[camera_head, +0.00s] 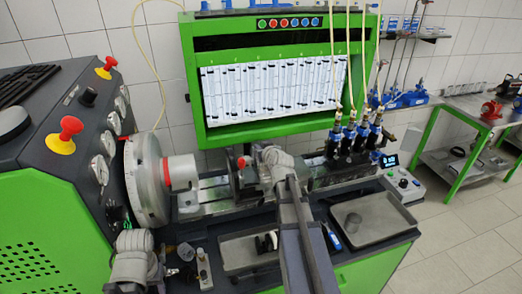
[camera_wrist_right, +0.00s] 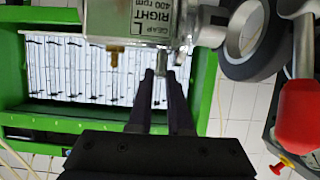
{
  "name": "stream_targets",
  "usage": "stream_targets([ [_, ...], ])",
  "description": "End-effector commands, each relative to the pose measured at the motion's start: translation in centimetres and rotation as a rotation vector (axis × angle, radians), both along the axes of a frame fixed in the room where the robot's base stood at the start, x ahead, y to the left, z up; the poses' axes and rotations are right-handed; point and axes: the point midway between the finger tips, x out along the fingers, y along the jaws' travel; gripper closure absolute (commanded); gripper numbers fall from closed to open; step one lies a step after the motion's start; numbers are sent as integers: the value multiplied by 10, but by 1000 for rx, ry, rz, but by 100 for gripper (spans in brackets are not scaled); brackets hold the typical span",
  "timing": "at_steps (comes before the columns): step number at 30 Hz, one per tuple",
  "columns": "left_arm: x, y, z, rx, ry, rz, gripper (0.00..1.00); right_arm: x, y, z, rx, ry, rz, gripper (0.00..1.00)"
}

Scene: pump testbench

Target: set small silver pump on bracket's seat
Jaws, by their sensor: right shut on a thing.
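The small silver pump (camera_wrist_right: 135,20) fills the top of the right wrist view. Its label reads GEAR, RIGHT, 400 rpm, and a brass fitting sticks out of it. My right gripper (camera_wrist_right: 156,76) is shut on a short metal stub of the pump. In the head view my right arm reaches up over the bench, and its wrist hides most of the gripper (camera_head: 254,160) and the pump. The bracket and its seat cannot be told apart from the dark parts there. My left wrist shows at lower left in the head view; its fingers cannot be made out.
A round chuck (camera_head: 147,180) stands left of the right gripper. A row of blue-topped injectors (camera_head: 350,138) stands to its right. A tray (camera_head: 232,250) with black parts and a tray (camera_head: 385,232) with a grey cylinder lie in front. A red knob (camera_wrist_right: 300,112) is at right in the wrist view.

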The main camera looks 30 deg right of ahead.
Motion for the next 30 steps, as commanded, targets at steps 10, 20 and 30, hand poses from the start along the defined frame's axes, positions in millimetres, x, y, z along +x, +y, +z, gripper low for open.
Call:
stream_targets([
  [10,0,0,0,0,0,0,50,0,0,0,0,0,0,57],
  [20,0,0,1,0,0,0,50,0,0,1,0,-1,0,53],
  [30,0,0,15,-1,0,3,50,-21,16,16,-1,-1,3,53],
])
